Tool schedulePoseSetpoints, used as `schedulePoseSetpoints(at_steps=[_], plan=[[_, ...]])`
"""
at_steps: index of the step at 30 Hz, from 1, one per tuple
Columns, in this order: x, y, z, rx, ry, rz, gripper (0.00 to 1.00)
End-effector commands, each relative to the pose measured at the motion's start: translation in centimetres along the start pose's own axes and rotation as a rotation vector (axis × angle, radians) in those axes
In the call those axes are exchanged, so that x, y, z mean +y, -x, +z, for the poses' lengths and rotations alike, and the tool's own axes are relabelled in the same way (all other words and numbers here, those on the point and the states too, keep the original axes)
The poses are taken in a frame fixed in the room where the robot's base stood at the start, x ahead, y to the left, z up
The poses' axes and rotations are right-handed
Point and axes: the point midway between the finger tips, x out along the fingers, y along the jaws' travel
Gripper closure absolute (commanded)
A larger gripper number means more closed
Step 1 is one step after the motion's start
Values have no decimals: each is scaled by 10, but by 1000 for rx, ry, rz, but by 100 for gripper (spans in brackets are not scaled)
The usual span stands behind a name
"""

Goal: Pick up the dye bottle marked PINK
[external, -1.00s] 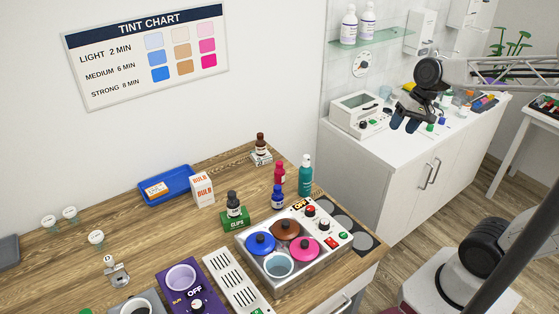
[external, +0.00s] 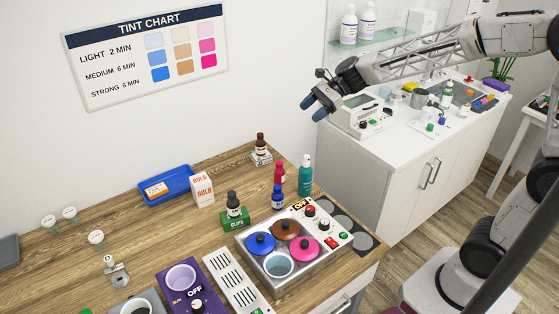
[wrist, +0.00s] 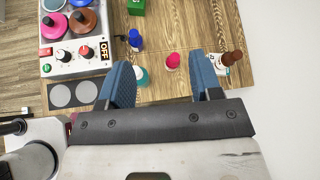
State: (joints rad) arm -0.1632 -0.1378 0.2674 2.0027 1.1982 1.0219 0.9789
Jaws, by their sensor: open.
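A pink-red bottle (external: 279,175) stands upright on the wooden counter, behind a blue bottle (external: 277,197) and left of a taller teal bottle (external: 305,178). I cannot read a PINK label on it. In the wrist view the pink bottle (wrist: 172,62) shows from above, in the gap between my fingers but well beyond them. My gripper (external: 313,108) is open and empty, high above the counter's back right side, apart from every bottle. In the wrist view my left finger partly hides the teal bottle (wrist: 142,76).
A brown bottle (external: 260,143) stands on a white stand behind. A warmer with colored pots (external: 338,240) is in front. A BULB box (external: 202,190) and blue tray (external: 166,198) stand left.

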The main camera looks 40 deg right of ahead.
Motion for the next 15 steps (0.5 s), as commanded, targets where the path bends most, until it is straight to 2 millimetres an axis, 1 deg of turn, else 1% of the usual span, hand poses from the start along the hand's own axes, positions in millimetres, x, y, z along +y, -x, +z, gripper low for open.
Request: schedulePoseSetpoints(at_steps=[1, 6, 15], plan=[[-6, -6, 0, -14, -30, -3, 41], [-22, -20, 1, -57, -121, -18, 41], [-42, -38, 2, -110, -233, -34, 41]])
